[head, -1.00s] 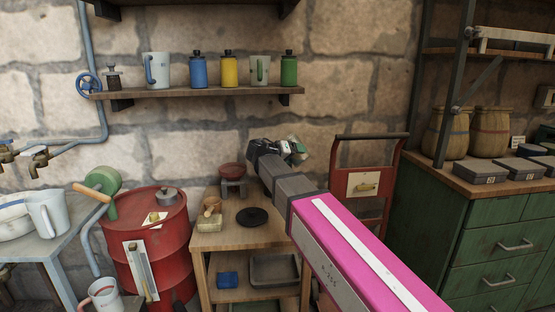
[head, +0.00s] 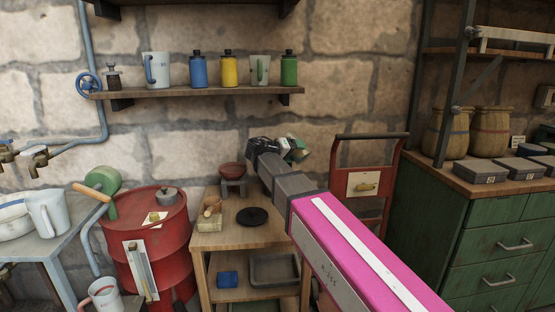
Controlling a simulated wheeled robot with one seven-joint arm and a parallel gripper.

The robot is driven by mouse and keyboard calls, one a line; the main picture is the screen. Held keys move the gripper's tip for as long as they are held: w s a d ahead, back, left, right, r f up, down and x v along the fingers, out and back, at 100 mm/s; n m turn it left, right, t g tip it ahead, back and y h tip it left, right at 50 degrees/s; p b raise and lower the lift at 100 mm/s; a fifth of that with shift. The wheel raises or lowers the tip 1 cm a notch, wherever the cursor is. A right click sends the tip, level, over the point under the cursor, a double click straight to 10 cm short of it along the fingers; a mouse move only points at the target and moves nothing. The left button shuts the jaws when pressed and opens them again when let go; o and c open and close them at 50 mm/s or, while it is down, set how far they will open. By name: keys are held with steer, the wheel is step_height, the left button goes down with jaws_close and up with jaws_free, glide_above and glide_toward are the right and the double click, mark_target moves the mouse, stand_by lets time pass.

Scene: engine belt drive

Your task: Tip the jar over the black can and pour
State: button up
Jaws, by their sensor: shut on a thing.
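My gripper (head: 283,148) is high over the right side of the small wooden table, at the end of my grey and pink arm. It is shut on a small greenish jar (head: 299,150), of which only part shows beyond the fingers. The jar looks tilted; its mouth and contents cannot be made out. I cannot clearly see a black can under the jar; my arm hides that part of the table. A flat black round thing (head: 252,216) lies on the table, left of my arm.
The wooden table (head: 230,238) also bears a red bowl on a small stand (head: 233,178) and a wooden scoop (head: 212,205). A red drum (head: 170,245) stands left, a red hand truck (head: 368,150) right. A shelf (head: 200,92) with mugs and bottles hangs above.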

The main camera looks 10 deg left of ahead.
steer(key=shift+f+n+h, duration=0.2)
steer(key=shift+n+h, duration=0.6)
steer(key=shift+n, duration=0.6)
stand_by(0.9)
steer(key=shift+w+a+r+n+h, duration=0.35)
steer(key=shift+a+r+n, duration=0.25)
steer(key=shift+n, duration=0.2)
stand_by(0.6)
steer(key=shift+w+a+r+n+t+h+p, duration=0.15)
steer(key=shift+a+r+n+h+p, duration=0.1)
steer(key=shift+r+n, duration=0.25)
steer(key=shift+w+a+r+n+t+h+p, duration=0.15)
steer(key=shift+r+n+h, duration=0.1)
steer(key=shift+n, duration=0.35)
stand_by(1.0)
